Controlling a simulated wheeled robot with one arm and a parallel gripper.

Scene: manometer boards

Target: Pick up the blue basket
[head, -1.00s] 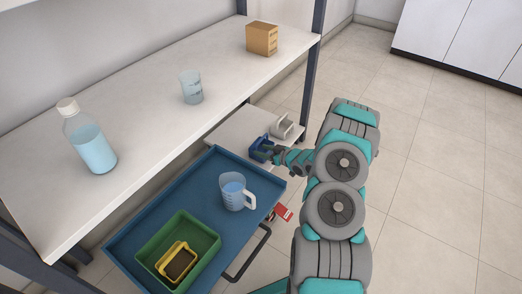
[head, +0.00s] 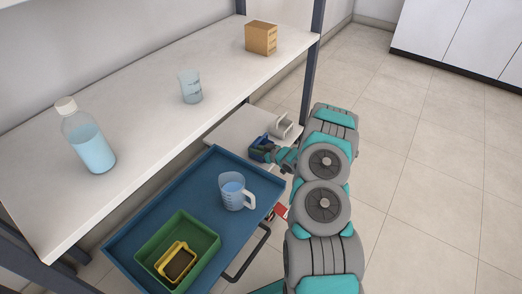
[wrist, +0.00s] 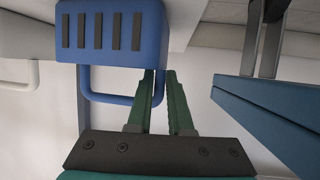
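The blue basket (head: 261,148) sits on the low white surface beyond the tray, small and partly covered by my gripper in the head view. In the wrist view the basket (wrist: 110,30) fills the upper left, with dark slots on its face and a looped blue handle (wrist: 118,99) hanging toward me. My gripper (wrist: 161,76) has its two green fingers close together, one on each side of the handle's right bar, with little gap. The gripper is hard to make out in the head view.
A blue tray (head: 150,205) holds a measuring jug (head: 233,190) and a green bin (head: 205,236) with a yellow container (head: 177,262). A white object (head: 281,126) stands close to the basket. The shelf above carries a bottle (head: 88,140), a beaker (head: 190,86) and a wooden box (head: 261,39).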

